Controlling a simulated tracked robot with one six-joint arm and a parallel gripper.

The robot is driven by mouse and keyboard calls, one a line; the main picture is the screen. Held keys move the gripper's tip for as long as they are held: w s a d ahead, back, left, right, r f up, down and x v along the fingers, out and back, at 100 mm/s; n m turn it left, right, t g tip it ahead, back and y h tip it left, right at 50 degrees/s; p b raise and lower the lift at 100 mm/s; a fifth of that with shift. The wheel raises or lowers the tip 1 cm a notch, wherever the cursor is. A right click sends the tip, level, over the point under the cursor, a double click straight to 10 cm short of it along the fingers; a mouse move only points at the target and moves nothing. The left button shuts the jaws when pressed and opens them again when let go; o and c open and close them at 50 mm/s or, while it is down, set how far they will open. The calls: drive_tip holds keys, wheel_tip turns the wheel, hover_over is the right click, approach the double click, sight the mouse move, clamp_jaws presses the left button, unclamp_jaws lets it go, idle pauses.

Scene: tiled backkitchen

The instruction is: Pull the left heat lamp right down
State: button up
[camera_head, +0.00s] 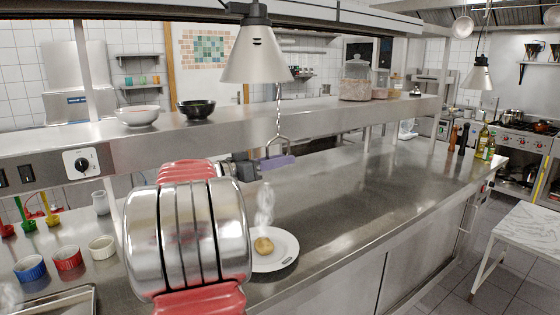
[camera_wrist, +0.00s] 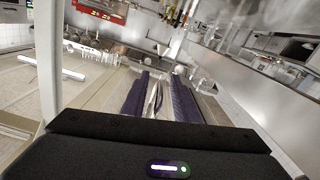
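The left heat lamp (camera_head: 257,52) is a silver cone hanging from the rail above the steel shelf. A thin chain (camera_head: 278,112) hangs below it and ends in a wire loop handle (camera_head: 279,143). My gripper (camera_head: 276,162) has purple fingers and is at the lower part of this handle, which the fingers partly hide. In the wrist view the two fingers of my gripper (camera_wrist: 159,97) stand apart, with a thin light piece, apparently the handle (camera_wrist: 158,96), in the gap. I cannot tell whether a finger touches it.
A second heat lamp (camera_head: 478,77) hangs far right. The steel shelf (camera_head: 320,118) runs behind my gripper and carries bowls and jars. A plate (camera_head: 287,262) with steaming food sits on the counter below. The counter (camera_head: 380,185) to the right is mostly clear.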

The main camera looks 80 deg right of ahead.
drive_tip(key=shift+c, duration=0.2)
clamp_jaws()
idle(0.4)
